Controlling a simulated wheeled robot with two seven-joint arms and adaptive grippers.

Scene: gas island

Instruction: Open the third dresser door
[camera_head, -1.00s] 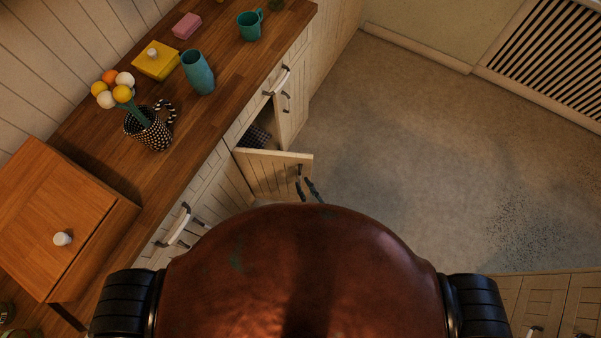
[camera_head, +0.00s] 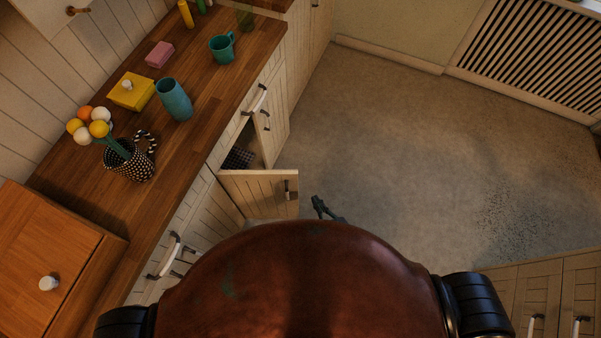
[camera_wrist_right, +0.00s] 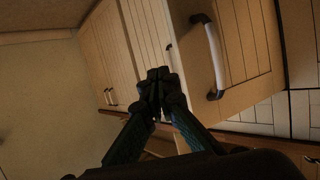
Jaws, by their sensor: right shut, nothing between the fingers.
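A cream panelled dresser door (camera_head: 258,193) stands swung out from the cabinet row under the wooden counter. My right gripper (camera_head: 317,203) is just right of the door's free edge, apart from the handle, shut and empty. In the right wrist view its dark fingertips (camera_wrist_right: 158,82) are together in front of cream cabinet fronts, beside a drawer with a white handle (camera_wrist_right: 212,55). My left gripper is not in view.
The counter (camera_head: 190,150) holds a flower pot (camera_head: 130,163), a teal vase (camera_head: 174,100), a yellow box (camera_head: 132,94), and a teal mug (camera_head: 222,49). Closed fronts with handles flank the open door. The floor (camera_head: 400,150) to the right is clear. More cabinets (camera_head: 545,290) stand at lower right.

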